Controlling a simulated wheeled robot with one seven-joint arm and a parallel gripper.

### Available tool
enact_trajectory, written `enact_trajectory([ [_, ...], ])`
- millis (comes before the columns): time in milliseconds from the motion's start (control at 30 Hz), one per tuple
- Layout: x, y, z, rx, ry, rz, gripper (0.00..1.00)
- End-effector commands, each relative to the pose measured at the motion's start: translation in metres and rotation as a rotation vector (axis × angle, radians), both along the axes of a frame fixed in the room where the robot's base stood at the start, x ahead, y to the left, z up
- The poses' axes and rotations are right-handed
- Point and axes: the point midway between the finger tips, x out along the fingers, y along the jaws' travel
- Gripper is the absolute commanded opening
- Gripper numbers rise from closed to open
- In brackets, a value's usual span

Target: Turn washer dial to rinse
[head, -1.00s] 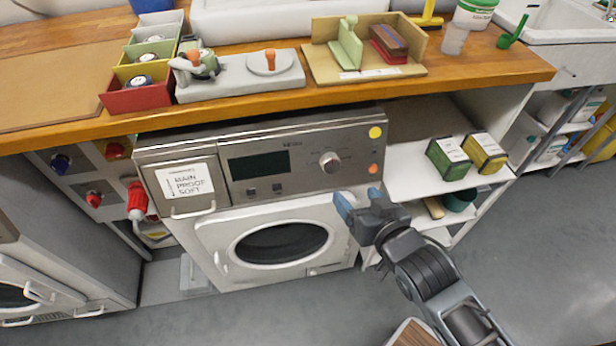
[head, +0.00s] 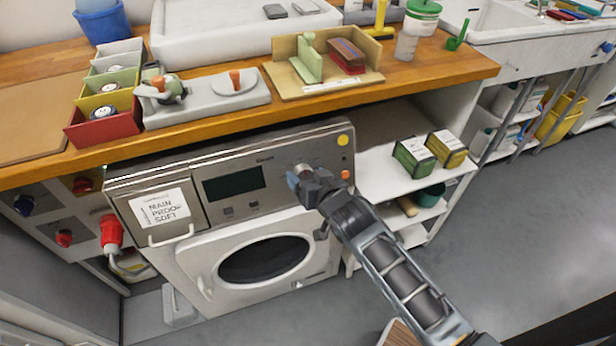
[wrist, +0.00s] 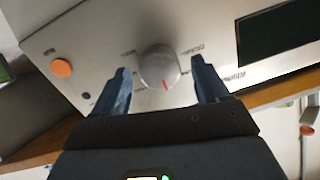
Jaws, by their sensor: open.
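The washer (head: 243,231) stands under the wooden counter, with a dark display (head: 234,184) and a dial on its steel front panel. In the wrist view the dial (wrist: 159,66) is a round silver knob with a red mark toward the bottom of the picture. Labels are printed around it, too blurred to read surely. My gripper (wrist: 162,88) is open, with one blue finger on each side of the dial and no clear contact. In the head view my gripper (head: 297,176) is at the panel and largely covers the dial.
An orange button (wrist: 61,67) lies beside the dial. A drawer labelled MAIN PROOF SOFT (head: 158,209) is at the panel's left. The wooden counter edge (head: 400,98) overhangs above. Green and yellow boxes (head: 430,150) sit on the shelf at right. The grey floor is clear at right.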

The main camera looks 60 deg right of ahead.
Motion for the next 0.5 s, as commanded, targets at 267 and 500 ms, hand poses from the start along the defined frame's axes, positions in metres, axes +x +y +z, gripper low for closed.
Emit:
enact_trajectory([
  [267, 0.0006, -0.0003, -0.0005, 0.000, 0.000, 0.000, 0.72],
  [500, 0.0005, -0.0001, -0.0005, 0.000, 0.000, 0.000, 0.49],
])
